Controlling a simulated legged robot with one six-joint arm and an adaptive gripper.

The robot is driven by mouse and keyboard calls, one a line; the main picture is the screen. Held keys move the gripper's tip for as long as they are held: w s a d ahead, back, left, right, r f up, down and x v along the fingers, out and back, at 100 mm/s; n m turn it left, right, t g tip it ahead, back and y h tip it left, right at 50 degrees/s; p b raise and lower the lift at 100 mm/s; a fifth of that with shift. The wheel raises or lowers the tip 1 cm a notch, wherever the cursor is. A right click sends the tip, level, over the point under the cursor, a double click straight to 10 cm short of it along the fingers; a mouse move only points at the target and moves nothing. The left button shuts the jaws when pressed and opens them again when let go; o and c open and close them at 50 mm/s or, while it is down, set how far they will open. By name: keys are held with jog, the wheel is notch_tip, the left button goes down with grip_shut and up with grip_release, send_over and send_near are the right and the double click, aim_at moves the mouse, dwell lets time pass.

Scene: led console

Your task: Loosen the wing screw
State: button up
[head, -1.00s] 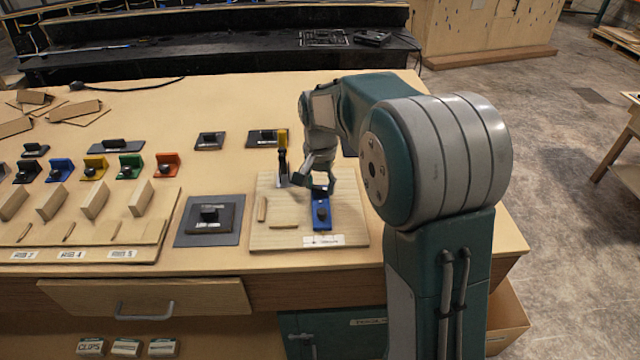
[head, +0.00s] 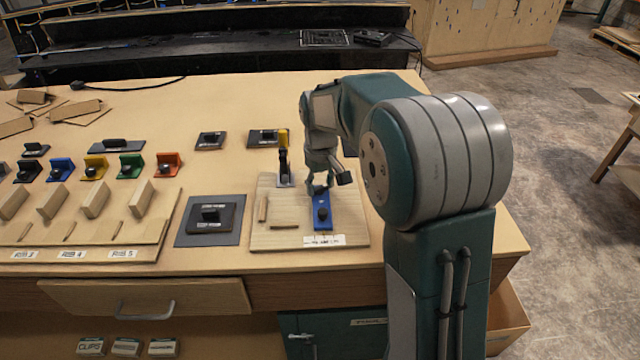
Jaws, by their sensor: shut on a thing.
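A blue clamp block (head: 323,222) with a dark round knob (head: 322,211) lies on the light wooden board (head: 270,238). My gripper (head: 318,190) points down at the far end of the blue block, just behind the knob. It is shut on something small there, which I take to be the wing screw. The screw itself is hidden by the fingers. One dark part of my gripper sticks out to the right.
A yellow-handled toggle clamp (head: 284,160) stands close to the left of my gripper. Small wood strips (head: 284,226) lie on the board. A dark plate with a block (head: 209,216) is left of it. Coloured brackets (head: 130,164) stand further left.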

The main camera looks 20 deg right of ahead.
aim_at(320, 186)
jog(key=n, duration=0.6)
jog(key=shift+s+f, duration=0.1)
jog(key=shift+f, duration=0.1)
jog(key=n, duration=0.6)
dwell(0.4)
jog(key=o, duration=1.2)
jog(key=shift+c, duration=0.2)
jog(key=shift+r, duration=0.1)
jog(key=shift+r, duration=0.1)
notch_tip(320, 186, up, 12)
jog(key=shift+w, duration=0.2)
